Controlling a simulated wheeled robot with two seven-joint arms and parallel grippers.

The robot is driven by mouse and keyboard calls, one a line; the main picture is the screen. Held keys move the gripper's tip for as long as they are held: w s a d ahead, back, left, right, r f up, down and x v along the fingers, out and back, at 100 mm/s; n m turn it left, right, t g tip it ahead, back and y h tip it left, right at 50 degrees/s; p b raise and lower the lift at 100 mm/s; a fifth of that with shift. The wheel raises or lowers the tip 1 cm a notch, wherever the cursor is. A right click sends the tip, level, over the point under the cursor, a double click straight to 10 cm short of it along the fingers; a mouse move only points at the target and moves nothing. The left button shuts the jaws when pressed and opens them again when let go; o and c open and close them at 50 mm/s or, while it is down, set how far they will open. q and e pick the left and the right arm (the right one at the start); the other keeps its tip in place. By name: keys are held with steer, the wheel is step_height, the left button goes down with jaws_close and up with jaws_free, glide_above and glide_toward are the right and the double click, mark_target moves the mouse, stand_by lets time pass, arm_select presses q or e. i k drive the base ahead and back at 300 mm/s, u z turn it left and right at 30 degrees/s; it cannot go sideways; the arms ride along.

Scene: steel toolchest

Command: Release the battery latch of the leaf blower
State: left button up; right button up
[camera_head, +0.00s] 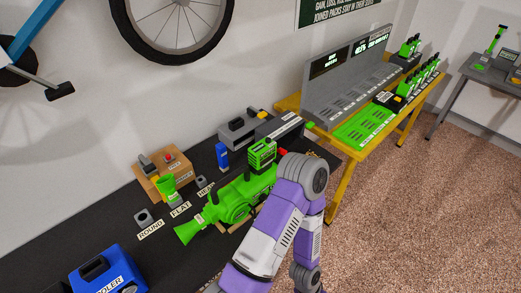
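The green leaf blower (233,200) lies on the dark bench, its flared nozzle (188,231) pointing to the lower left. A green and black battery pack (262,152) sits upright at its right end. A small red part (283,152) shows just right of the pack; I cannot tell whether it is the latch. One of my purple and white arms stands in front of the blower's right end and hides part of it. Neither gripper can be seen.
A blue cooler (105,275) stands at the bench's lower left. A yellow-framed table (347,150) with a grey panel, green slotted plate and several packs is at right. The floor at right is clear.

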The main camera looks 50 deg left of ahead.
mark_target(281, 151)
steer(key=u, duration=0.95)
steer(key=i, duration=0.35)
